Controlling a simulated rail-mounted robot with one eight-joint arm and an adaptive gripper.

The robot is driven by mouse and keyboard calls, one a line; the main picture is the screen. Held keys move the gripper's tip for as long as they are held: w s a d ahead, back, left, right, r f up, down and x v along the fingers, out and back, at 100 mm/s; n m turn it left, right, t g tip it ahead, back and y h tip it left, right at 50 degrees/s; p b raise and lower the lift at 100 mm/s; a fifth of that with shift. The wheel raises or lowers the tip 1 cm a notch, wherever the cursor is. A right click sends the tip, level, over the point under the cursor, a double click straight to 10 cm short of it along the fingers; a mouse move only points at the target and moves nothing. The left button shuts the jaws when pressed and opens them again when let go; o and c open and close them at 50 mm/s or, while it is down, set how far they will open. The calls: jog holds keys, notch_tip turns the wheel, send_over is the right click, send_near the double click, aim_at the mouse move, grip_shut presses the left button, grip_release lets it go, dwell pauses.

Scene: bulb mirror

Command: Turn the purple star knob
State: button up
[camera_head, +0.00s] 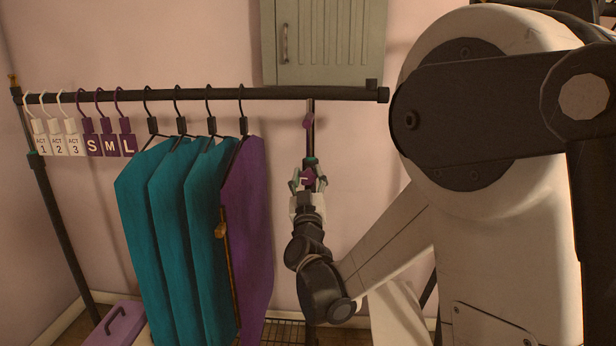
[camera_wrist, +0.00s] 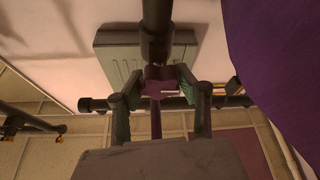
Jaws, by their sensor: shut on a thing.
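The purple star knob (camera_head: 308,177) sits on the upright post of the clothes rack, below the right end of the rail. My gripper (camera_head: 308,183) points up at the post and its fingers are around the knob. In the wrist view, the purple knob (camera_wrist: 154,82) is between the two fingers of my gripper (camera_wrist: 158,90), which are shut on its sides. The fingers hide part of the knob, so its turned angle cannot be told.
A second purple piece (camera_head: 308,122) is higher on the post. Teal garments (camera_head: 172,220) and a purple garment (camera_head: 248,225) hang close left of my gripper. The dark rail (camera_head: 320,92) runs above, under a grey-green cabinet (camera_head: 335,45). A purple box (camera_head: 118,325) is at lower left.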

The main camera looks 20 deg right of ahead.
jog(key=shift+c, duration=0.5)
jog(key=shift+m+h, duration=0.4)
jog(key=shift+m, duration=0.2)
jog(key=m+h, duration=0.1)
jog(key=m, duration=0.1)
jog(key=m+g+h, duration=0.1)
jog(key=m+h, duration=0.1)
jog(key=m, duration=0.1)
jog(key=shift+m, duration=0.3)
jog(key=m+g+h, duration=0.1)
jog(key=m, duration=0.2)
jog(key=m+g+h, duration=0.1)
jog(key=m, duration=0.2)
jog(key=shift+d+m, duration=0.1)
jog(key=shift+m, duration=0.2)
jog(key=m+g+h+p, duration=0.1)
jog(key=m+g, duration=0.1)
jog(key=m, duration=0.3)
jog(key=shift+s+d+g+p, duration=0.1)
jog(key=shift+g+p, duration=0.2)
jog(key=shift+g, duration=0.1)
jog(key=shift+f+m+g+p, duration=0.2)
jog(key=shift+m+g+p, duration=0.5)
jog(key=shift+m, duration=1.7)
jog(key=o, duration=1.2)
